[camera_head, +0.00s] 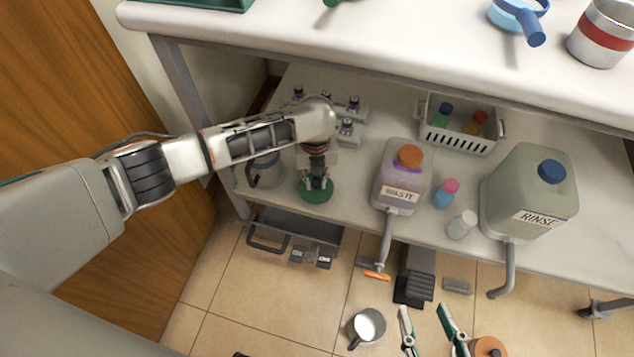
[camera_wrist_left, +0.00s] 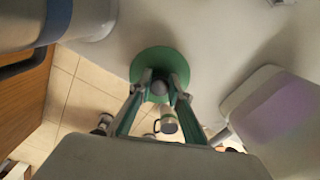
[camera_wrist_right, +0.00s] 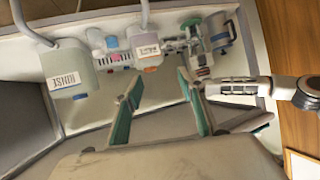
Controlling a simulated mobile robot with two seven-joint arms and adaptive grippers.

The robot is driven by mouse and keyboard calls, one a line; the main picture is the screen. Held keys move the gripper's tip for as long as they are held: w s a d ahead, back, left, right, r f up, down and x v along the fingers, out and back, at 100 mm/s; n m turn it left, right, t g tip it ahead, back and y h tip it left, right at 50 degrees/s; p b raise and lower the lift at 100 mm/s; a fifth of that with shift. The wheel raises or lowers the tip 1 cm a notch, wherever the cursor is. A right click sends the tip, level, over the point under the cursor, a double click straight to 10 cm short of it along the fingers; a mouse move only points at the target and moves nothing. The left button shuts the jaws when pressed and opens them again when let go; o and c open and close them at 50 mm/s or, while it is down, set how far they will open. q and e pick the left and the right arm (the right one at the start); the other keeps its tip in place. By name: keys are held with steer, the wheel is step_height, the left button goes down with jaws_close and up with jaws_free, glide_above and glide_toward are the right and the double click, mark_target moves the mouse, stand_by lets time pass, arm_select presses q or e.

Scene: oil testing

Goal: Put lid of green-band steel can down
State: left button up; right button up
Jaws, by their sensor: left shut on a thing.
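The lid (camera_head: 316,194) is a flat green disc with a grey knob, over the front part of the lower shelf. My left gripper (camera_head: 317,180) points down and is shut on its knob. In the left wrist view, the green lid (camera_wrist_left: 146,62) spreads out beyond the fingertips (camera_wrist_left: 160,82). I cannot tell whether the lid touches the shelf. My right gripper (camera_head: 430,328) is open and empty, low in front of the shelf; its spread fingers also show in the right wrist view (camera_wrist_right: 160,92). I cannot make out a green-band steel can.
A steel jug (camera_head: 266,172) stands left of the lid on the lower shelf (camera_head: 350,190). The WASTE jug (camera_head: 398,180) stands to its right, then small bottles, a white basket (camera_head: 458,136) and the RINSE jug (camera_head: 530,190). The worktop (camera_head: 400,40) overhangs behind. A mug (camera_head: 366,326) is below.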

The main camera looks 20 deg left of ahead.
arm_select(q)
step_height(320, 180, down, 3)
steer(key=shift+s+a+r, duration=0.1)
steer(key=shift+s+r, duration=0.05)
steer(key=shift+r, duration=0.35)
steer(key=shift+f, duration=0.25)
steer(key=o, duration=0.9)
steer(key=shift+o, duration=0.2)
arm_select(e)
steer(key=shift+a+r+m, duration=0.1)
steer(key=shift+a+m, duration=0.3)
steer(key=shift+a, duration=0.3)
